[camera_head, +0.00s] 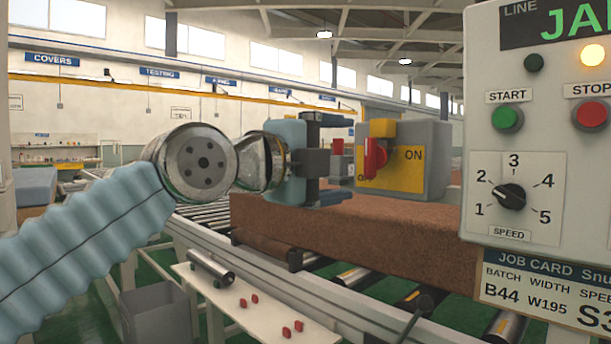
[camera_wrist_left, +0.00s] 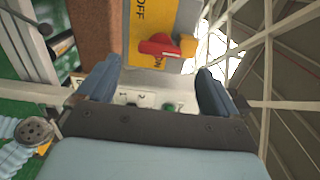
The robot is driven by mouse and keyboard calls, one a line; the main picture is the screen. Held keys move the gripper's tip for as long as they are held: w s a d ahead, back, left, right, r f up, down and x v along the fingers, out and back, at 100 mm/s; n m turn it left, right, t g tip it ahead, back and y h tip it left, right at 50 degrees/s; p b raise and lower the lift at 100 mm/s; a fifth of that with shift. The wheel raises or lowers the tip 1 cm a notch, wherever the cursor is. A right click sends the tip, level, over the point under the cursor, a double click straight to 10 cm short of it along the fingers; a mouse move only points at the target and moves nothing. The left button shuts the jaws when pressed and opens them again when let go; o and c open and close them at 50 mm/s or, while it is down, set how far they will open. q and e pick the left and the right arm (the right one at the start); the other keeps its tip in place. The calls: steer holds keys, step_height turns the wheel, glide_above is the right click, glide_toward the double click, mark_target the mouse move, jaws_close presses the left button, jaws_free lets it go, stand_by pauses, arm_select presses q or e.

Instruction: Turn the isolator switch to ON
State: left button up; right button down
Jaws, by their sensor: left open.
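The isolator switch is a grey box (camera_head: 428,135) with a yellow face plate (camera_head: 405,178), right of centre in the head view. Its red handle (camera_head: 375,157) stands roughly upright there, with a yellow block (camera_head: 383,128) at its top. The ON label is right of the handle; OFF is mostly hidden. In the left wrist view the red handle (camera_wrist_left: 158,46) lies across the plate between the OFF and ON labels. My left gripper (camera_head: 335,158) is open, its fingers one above the other, left of the handle and apart from it. My right gripper is out of view.
A control panel (camera_head: 580,150) with buttons and a speed dial fills the right side, close to the switch. A brown slab (camera_head: 370,230) lies on the roller conveyor below my left gripper. A white shelf (camera_head: 255,312) with small red pieces and a grey bin (camera_head: 158,312) are lower left.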

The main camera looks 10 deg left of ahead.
arm_select(q)
steer(key=b+v, duration=0.1)
steer(key=v, duration=0.6)
steer(key=shift+b, duration=0.35)
